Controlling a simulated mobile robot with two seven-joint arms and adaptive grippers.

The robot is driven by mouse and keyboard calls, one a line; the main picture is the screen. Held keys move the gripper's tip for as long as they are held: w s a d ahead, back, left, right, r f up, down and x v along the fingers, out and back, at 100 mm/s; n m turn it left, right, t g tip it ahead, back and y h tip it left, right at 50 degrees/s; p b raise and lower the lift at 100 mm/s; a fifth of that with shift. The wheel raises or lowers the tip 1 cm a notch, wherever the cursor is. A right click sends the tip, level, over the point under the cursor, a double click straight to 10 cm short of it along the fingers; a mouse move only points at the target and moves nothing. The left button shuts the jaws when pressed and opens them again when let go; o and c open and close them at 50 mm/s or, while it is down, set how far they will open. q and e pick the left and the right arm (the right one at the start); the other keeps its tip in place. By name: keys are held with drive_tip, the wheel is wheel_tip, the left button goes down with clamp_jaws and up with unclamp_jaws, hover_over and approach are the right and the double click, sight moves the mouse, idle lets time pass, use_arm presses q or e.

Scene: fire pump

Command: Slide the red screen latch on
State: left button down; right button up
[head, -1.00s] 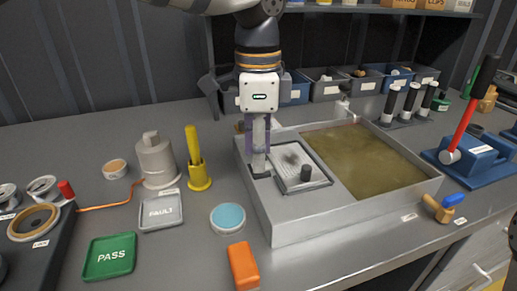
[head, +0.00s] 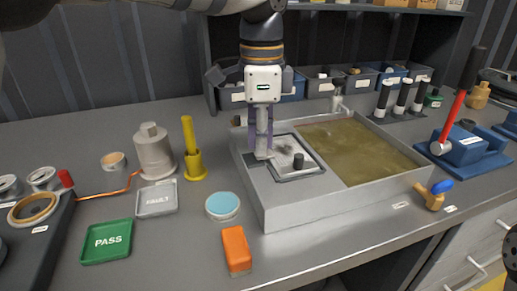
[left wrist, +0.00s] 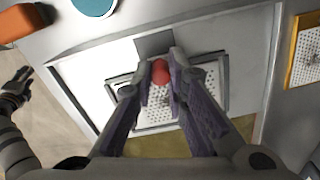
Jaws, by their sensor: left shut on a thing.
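The mesh screen (head: 302,172) lies in a dark frame in the left part of the grey tank (head: 330,208), with a black knob (head: 298,161) on it. In the left wrist view the screen (left wrist: 190,72) shows behind my fingers. My left gripper (head: 261,153) points down at the screen's left edge. In the left wrist view its fingertips (left wrist: 161,82) are shut on the red latch (left wrist: 160,71), beside a grey plate (left wrist: 155,43). The fingers hide the latch in the head view. My right gripper (left wrist: 17,88) shows at the left wrist view's left edge; its jaws are unclear.
Murky liquid (head: 355,150) fills the tank's right part. A blue-topped disc (head: 222,206) and an orange block (head: 236,249) stand in front of the tank. A yellow post (head: 192,150) stands left of it. A blue-handled valve (head: 434,194) is at its right front.

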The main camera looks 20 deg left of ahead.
use_arm(q)
drive_tip(key=shift+d+r, duration=0.1)
drive_tip(key=shift+w, duration=0.1)
drive_tip(key=c, duration=1.6)
unclamp_jaws()
drive_tip(key=shift+w+d, duration=0.1)
drive_tip(key=shift+d, duration=0.05)
wheel_tip(320, 180, up, 12)
drive_tip(key=shift+f, duration=0.1)
